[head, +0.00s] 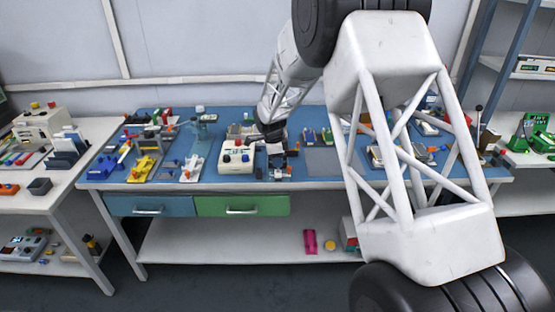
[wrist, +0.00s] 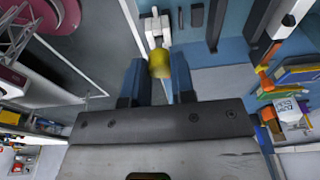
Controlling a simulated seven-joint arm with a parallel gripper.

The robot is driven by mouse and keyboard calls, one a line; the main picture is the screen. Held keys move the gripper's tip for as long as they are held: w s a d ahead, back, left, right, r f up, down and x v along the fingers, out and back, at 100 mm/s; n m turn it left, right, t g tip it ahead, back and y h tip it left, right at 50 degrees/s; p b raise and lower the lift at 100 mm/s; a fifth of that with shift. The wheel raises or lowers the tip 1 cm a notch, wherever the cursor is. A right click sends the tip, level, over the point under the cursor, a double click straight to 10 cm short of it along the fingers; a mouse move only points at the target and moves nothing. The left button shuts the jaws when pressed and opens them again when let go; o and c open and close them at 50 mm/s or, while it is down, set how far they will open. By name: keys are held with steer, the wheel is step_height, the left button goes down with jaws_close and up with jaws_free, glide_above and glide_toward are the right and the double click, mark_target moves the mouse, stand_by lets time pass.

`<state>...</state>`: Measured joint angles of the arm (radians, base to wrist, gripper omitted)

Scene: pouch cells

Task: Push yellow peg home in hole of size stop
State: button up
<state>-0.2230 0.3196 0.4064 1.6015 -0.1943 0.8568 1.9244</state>
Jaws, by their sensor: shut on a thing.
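The yellow peg (wrist: 160,62) shows in the wrist view between the two dark fingertips of my gripper (wrist: 159,82). My gripper is shut on it. Just beyond the peg is a small white block (wrist: 154,27). It may be the size stop, but I cannot tell for sure. The hole is not visible, and I cannot tell whether the peg's tip is in it. In the head view my gripper (head: 278,168) is low over the front edge of the blue bench, and the peg is too small or hidden to make out.
A white box with coloured knobs (head: 237,160) stands just left of my gripper. Yellow (head: 143,168) and white (head: 191,168) fixtures stand farther left on the blue bench (head: 222,183). My arm hides part of the bench's right side. Drawers (head: 241,206) lie below the front edge.

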steer(key=shift+f, duration=1.15)
steer(key=o, duration=1)
steer(key=shift+r, duration=0.1)
steer(key=r, duration=0.5)
steer(key=a+r, duration=0.1)
steer(key=r, duration=0.1)
steer(key=shift+a+r, duration=0.1)
steer(key=shift+r, duration=0.2)
